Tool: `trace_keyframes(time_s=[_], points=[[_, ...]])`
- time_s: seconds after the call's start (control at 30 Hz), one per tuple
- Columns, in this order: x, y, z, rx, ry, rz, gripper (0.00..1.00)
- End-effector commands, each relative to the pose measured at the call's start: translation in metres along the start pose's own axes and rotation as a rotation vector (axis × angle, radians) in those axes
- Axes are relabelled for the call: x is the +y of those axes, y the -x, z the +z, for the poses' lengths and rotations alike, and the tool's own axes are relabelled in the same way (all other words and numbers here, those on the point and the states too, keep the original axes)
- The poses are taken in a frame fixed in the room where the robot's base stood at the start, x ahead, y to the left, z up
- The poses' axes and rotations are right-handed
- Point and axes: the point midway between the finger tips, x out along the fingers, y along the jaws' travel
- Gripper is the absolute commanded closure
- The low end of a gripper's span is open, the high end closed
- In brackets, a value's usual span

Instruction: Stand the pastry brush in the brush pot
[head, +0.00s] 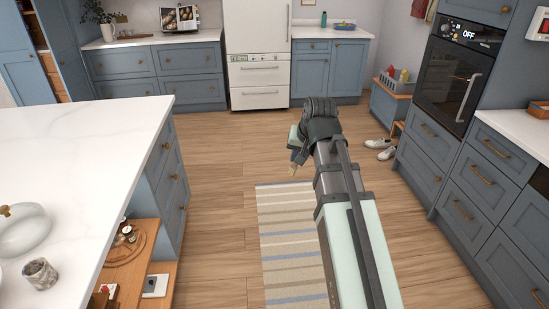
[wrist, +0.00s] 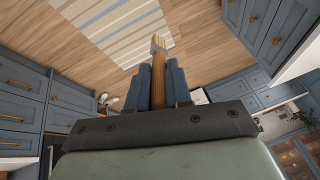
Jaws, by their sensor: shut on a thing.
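The pastry brush (wrist: 159,66) has a brown wooden handle, a metal ferrule and pale bristles. My gripper (wrist: 159,78) is shut on its handle, with a blue finger on each side and the bristles pointing away from my palm. In the head view my gripper (head: 296,145) hangs over the floor, mostly hidden by my wrist, with a small tan bit of the brush below it. A grey mottled pot (head: 40,273), which looks like the brush pot, stands upright on the white island top at the lower left, well apart from my gripper.
The white island (head: 85,145) fills the left; a glass dome (head: 22,230) stands near the pot. Open wooden shelves (head: 125,275) at its end hold a round board. A striped rug (head: 290,240) lies below my arm. Drawers and an oven (head: 455,80) line the right.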

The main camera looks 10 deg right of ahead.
Motion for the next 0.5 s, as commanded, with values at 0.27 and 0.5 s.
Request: trace_keyframes(time_s=[0.27, 0.5], points=[[-0.070, -0.006, 0.023, -0.046, 0.108, -0.027, 1.00], [-0.133, -0.007, 0.050, -0.080, 0.210, -0.054, 1.00]])
